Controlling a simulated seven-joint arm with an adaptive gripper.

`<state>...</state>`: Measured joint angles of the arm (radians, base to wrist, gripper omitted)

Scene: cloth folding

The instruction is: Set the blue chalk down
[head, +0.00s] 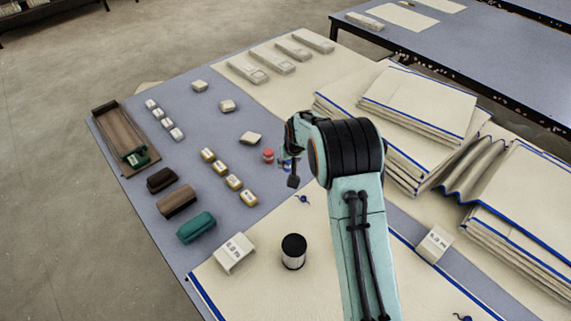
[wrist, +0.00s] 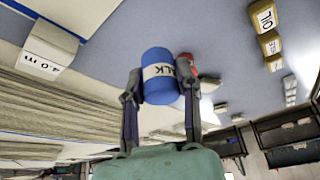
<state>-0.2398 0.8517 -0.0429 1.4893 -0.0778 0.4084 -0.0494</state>
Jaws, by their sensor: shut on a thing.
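The blue chalk (wrist: 160,72) is a short cylinder with a white label reading "ALK". My gripper (wrist: 161,98) is shut on it, one finger on each side, in the wrist view. In the head view my gripper (head: 290,170) is over the blue-grey table, mostly hidden by my arm, and only a bit of the blue chalk (head: 287,164) shows. A red cylinder (head: 268,155) stands just left of the gripper; it shows partly behind the blue chalk in the wrist view (wrist: 187,66). I cannot tell whether the blue chalk touches the table.
A row of yellow-labelled blocks (head: 221,168) lies to the left. A pale block (head: 250,138) sits behind the red cylinder. A black-topped cylinder (head: 293,252) and a white labelled block (head: 235,253) stand nearer. Folded cloth stacks (head: 415,105) fill the right. Bare table (head: 215,125) lies between the small blocks.

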